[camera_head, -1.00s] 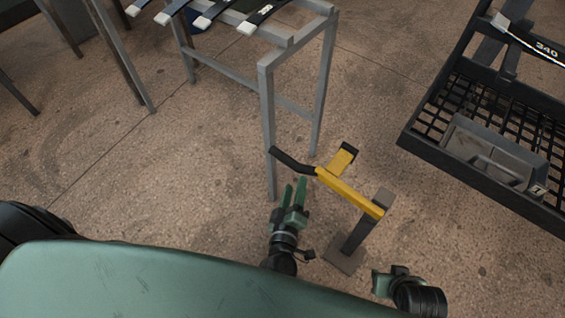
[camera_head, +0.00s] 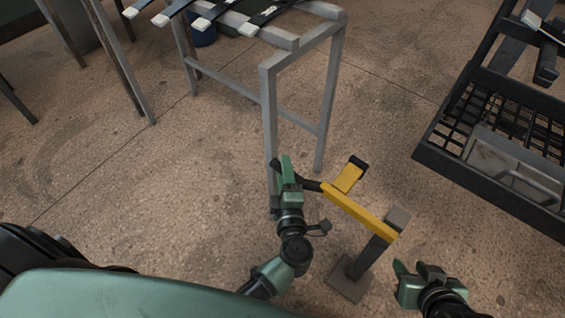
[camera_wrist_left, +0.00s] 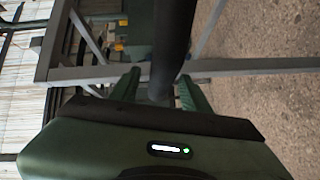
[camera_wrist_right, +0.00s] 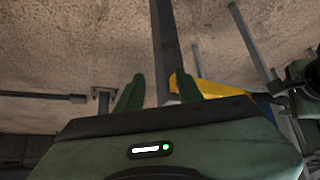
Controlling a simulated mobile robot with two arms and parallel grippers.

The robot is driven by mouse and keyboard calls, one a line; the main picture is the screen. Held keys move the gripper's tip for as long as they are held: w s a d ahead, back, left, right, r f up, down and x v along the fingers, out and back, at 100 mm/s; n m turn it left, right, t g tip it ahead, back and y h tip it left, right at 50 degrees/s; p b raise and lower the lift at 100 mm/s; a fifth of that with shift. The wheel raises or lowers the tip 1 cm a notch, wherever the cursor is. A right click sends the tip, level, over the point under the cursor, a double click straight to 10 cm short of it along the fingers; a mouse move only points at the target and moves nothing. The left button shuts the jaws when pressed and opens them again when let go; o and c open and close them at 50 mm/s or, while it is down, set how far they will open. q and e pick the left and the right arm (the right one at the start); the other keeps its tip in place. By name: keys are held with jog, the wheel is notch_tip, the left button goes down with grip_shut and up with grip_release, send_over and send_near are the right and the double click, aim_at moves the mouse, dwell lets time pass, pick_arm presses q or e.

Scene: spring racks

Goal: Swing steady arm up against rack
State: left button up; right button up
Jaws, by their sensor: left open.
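The yellow steady arm (camera_head: 360,212) extends from the top of a dark post (camera_head: 372,255) towards the grey rack (camera_head: 268,110), with a short yellow bracket (camera_head: 349,178) and a black handle (camera_head: 312,186). My left gripper (camera_head: 287,162) is at the handle's end. In the left wrist view the dark handle (camera_wrist_left: 168,45) passes between its open fingers (camera_wrist_left: 158,88); contact cannot be told. My right gripper (camera_head: 410,270) is open and empty, right of the post. The right wrist view shows the yellow arm (camera_wrist_right: 215,89) beyond its fingers (camera_wrist_right: 158,90).
The grey rack carries several dark leaf springs (camera_head: 217,15) with pale ends. A black mesh-floored rack (camera_head: 490,190) with a grey bin (camera_head: 515,165) stands at the right. The post's base plate (camera_head: 346,283) is on the floor.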

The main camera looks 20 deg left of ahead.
pick_arm(q)
jog(key=x, duration=0.3)
jog(key=shift+w+a, duration=0.1)
jog(key=shift+w, duration=0.1)
pick_arm(e)
jog(key=w+r, duration=0.1)
jog(key=w+a+r+t, duration=0.1)
jog(key=w, duration=0.1)
jog(key=shift+t+y, duration=0.3)
pick_arm(q)
grip_shut()
dwell(0.8)
